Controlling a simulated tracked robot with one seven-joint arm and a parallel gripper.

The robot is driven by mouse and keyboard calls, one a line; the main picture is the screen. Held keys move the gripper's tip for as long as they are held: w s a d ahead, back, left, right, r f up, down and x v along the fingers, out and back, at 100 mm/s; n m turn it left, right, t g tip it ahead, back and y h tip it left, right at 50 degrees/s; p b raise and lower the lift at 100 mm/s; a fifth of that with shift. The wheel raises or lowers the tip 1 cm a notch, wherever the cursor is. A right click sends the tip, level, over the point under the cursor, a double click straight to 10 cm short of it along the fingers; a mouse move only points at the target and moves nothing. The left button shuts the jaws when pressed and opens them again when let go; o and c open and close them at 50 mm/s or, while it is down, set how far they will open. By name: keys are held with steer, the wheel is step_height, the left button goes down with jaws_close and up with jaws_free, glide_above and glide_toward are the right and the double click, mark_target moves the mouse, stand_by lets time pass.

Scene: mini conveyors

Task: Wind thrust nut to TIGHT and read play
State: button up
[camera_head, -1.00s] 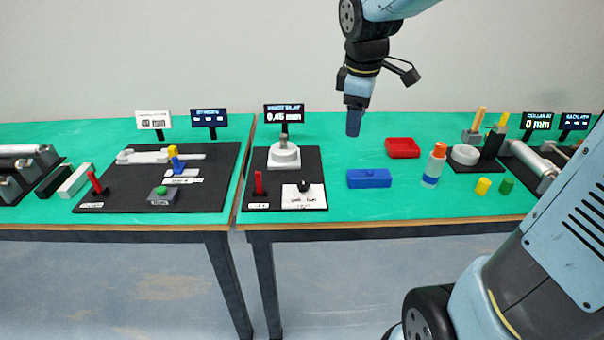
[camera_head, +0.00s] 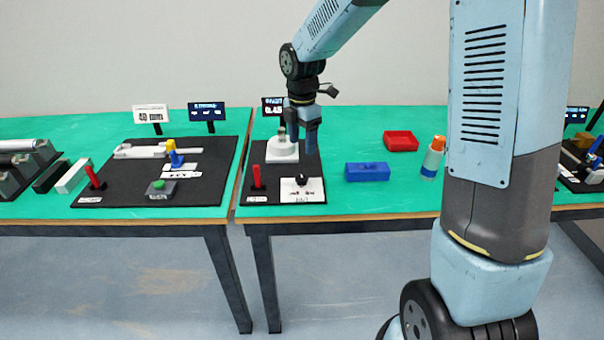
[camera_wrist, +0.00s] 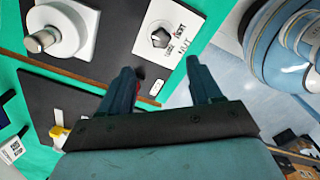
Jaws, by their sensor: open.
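The thrust nut is a black knob (camera_head: 301,180) on a white plate (camera_head: 312,194) at the front right of a black board. In the wrist view the knob (camera_wrist: 159,38) and its plate lie beyond my fingertips, with lettering that includes NUT; its setting is too small to tell. A white round housing (camera_head: 281,152) with a metal post stands behind it. The play display (camera_head: 270,109) is partly hidden by my gripper, its reading cut off. My gripper (camera_head: 301,138) is open and empty, pointing down above the board's back right, apart from the knob.
A red lever (camera_head: 258,178) stands upright at the board's front left. To the right are a blue box (camera_head: 367,173), a red tray (camera_head: 400,140) and an orange-capped bottle (camera_head: 433,158). My arm hides the table's right part.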

mark_target(302, 177)
step_height(302, 177, down, 12)
steer(key=shift+r, duration=0.15)
stand_by(0.3)
steer(key=shift+c, duration=0.4)
steer(key=c, duration=0.9)
steer(key=shift+a, duration=0.1)
steer(key=shift+c, duration=0.3)
